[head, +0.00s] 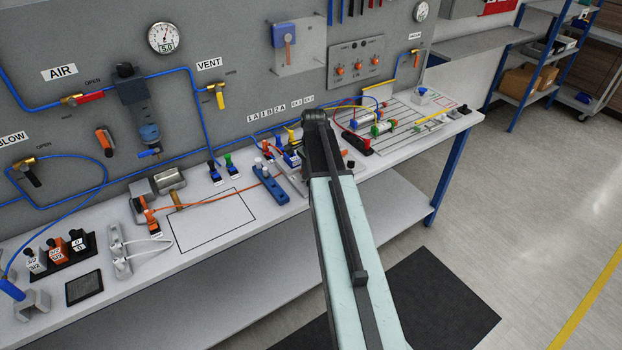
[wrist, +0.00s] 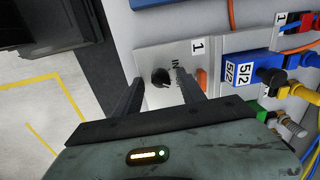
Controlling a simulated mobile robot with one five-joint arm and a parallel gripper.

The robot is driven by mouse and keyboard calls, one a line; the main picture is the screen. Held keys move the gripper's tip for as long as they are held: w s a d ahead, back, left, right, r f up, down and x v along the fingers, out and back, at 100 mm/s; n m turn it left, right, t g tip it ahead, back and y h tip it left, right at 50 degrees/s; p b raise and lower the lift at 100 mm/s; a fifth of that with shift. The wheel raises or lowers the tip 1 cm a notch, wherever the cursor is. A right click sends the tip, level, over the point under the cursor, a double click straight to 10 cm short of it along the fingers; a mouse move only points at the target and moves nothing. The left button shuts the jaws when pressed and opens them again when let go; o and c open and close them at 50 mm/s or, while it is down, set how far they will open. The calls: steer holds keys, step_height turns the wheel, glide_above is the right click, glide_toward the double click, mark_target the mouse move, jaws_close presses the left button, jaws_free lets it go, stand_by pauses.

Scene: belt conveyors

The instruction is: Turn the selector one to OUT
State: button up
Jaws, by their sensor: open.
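In the wrist view, selector one is a round black knob (wrist: 160,77) on a light grey plate (wrist: 158,52). The plate bears a white label "1" (wrist: 199,46) and the printed word IN to the right of the knob. No OUT marking is readable. My gripper (wrist: 159,73) is open, with one dark finger on each side of the knob. I cannot tell whether either finger touches it, nor which marking the knob points to. In the head view, my own arm covers the gripper and the knob.
Right of the plate, a blue 5/2 valve (wrist: 245,75) with hoses and yellow, red and green fittings stands close to my right finger. In the head view, the bench (head: 235,240) holds several other valves and fittings. The grey panel (head: 240,110) rises behind it.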

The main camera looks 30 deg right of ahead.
steer(key=r+p, duration=0.8)
steer(key=shift+s, duration=0.25)
steer(key=shift+f, duration=0.1)
